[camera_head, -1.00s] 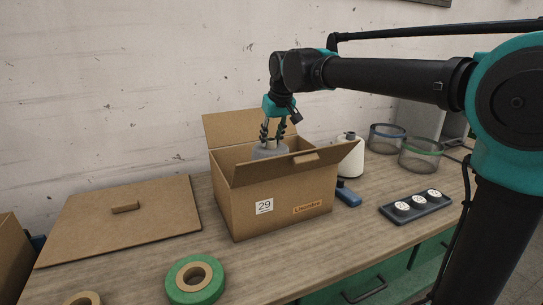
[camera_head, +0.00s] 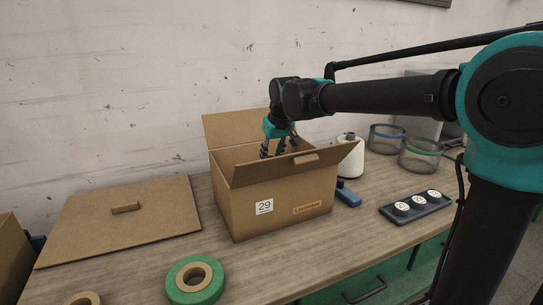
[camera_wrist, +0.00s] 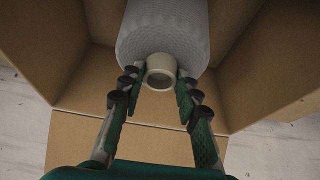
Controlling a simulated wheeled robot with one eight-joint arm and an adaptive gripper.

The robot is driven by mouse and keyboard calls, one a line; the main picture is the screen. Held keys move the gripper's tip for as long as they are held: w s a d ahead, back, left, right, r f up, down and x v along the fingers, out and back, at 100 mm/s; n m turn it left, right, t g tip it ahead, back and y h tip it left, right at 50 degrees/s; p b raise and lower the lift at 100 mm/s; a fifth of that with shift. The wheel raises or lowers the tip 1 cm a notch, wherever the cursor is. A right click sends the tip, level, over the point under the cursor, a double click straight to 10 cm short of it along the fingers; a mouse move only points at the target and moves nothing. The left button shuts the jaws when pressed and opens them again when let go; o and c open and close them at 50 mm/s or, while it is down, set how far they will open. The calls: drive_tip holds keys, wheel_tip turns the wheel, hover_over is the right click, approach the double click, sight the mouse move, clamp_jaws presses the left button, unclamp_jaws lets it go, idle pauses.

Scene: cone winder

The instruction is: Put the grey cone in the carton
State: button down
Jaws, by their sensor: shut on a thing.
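The carton (camera_head: 245,208) stands open on the bench, with a 29 label on its front and its flaps raised. My gripper (camera_head: 280,148) reaches down into its opening from above. In the wrist view my gripper (camera_wrist: 160,88) has its fingers closed on the pale tube end of the grey cone (camera_wrist: 165,28). The cone's grey wound body is inside the carton walls there. In the head view the cone is hidden behind the carton's front flap. I cannot tell whether its base touches the carton floor.
A white cone (camera_head: 350,158) and a blue object (camera_head: 348,196) stand right of the carton. Further right are a dark tray (camera_head: 416,207) with round pieces and two mesh bins (camera_head: 420,154). A flat cardboard lid (camera_head: 120,225) lies left; a green tape roll (camera_head: 194,281) is in front.

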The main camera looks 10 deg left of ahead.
drive_tip(key=c, duration=1.1)
unclamp_jaws()
drive_tip(key=shift+r, duration=0.1)
drive_tip(key=v, duration=1.2)
